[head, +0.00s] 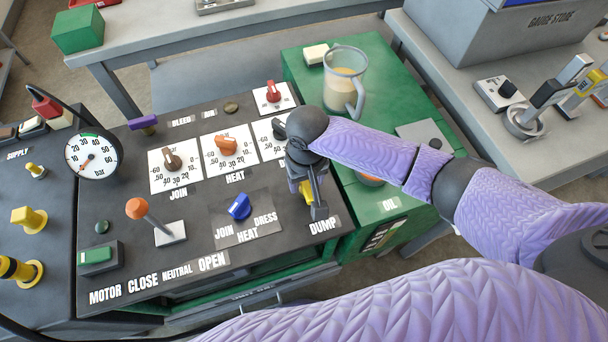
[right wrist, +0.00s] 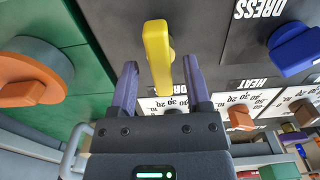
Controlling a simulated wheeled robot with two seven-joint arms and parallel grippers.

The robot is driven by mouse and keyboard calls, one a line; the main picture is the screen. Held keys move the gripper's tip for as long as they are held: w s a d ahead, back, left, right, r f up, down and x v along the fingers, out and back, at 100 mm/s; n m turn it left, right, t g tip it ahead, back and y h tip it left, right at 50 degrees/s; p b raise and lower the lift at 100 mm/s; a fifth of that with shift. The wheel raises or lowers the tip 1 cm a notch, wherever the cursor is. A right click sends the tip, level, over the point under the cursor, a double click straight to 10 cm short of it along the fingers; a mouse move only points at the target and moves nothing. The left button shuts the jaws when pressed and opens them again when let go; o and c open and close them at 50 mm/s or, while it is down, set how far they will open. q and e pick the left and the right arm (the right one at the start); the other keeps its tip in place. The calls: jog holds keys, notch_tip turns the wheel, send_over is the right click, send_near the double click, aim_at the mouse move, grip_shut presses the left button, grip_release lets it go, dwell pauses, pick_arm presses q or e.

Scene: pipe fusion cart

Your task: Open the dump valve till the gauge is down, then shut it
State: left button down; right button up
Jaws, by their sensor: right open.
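The dump valve's yellow handle (head: 306,190) is on the dark panel beside the DUMP label (head: 322,225), partly hidden by my right gripper (head: 314,198). In the right wrist view the yellow handle (right wrist: 157,50) stands between the two fingers of my right gripper (right wrist: 160,66), near their tips. The fingers are apart, with a visible gap on each side of the handle. The round white gauge (head: 93,157) is at the left of the panel. Its orange needle points to the lower left; its exact reading is too small to tell. My left gripper is not in view.
A blue knob (head: 239,207) is left of the dump handle. A jug (head: 345,80) stands on the green OIL cabinet (head: 300,62). An orange cap (right wrist: 30,82) is close beside my right gripper.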

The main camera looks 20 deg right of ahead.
grip_shut()
jog(key=shift+r+n+p, duration=0.25)
jog(key=shift+n+p, duration=0.25)
jog(key=shift+p, duration=0.3)
jog(key=shift+f, duration=0.25)
grip_release()
notch_tip(320, 180, up, 10)
jog(key=p, duration=0.4)
jog(key=shift+w, duration=0.15)
